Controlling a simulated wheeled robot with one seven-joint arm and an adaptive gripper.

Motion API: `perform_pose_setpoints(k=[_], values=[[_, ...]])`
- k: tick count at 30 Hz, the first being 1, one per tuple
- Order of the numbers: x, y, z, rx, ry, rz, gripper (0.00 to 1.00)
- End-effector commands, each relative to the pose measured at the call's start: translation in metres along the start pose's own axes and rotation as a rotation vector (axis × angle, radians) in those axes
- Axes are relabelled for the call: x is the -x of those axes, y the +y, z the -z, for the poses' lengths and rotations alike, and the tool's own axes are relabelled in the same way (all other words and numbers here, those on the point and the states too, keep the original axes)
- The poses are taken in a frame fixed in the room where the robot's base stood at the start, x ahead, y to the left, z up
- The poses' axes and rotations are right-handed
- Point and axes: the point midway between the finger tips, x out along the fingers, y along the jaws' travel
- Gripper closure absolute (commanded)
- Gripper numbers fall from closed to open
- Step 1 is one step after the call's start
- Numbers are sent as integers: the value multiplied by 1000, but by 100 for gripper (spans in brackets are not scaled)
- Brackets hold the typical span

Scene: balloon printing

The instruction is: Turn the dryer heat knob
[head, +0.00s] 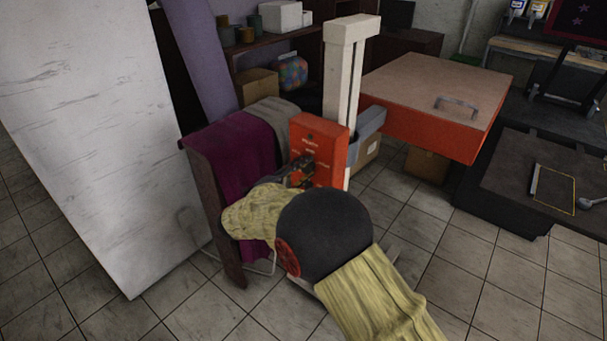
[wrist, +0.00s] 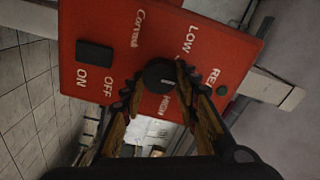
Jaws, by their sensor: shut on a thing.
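The dryer's red control box (head: 318,140) is mounted on a white post, and its face fills the upper part of the wrist view (wrist: 120,45). The round black heat knob (wrist: 159,74) sits on that face between the words LOW and HIGH, with a pale mark on it. My gripper (wrist: 157,82) has one finger on each side of the knob and is shut on it. In the head view my gripper (head: 301,172) is at the front of the box and hides the knob.
A black ON/OFF switch (wrist: 94,52) is left of the knob. The dryer's wide red heating head (head: 435,100) is right of the post. A rack with purple cloth (head: 235,165) stands close left of my arm, beside a white panel (head: 95,130).

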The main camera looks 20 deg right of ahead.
Motion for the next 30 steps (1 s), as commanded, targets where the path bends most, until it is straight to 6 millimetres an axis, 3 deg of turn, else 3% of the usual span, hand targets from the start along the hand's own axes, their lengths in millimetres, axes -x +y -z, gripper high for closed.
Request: perform_pose_setpoints(k=[19,20,30], values=[[0,2,0,-45,0,-2,95],[0,2,0,-44,0,-2,68],[0,1,0,-45,0,-1,51]])
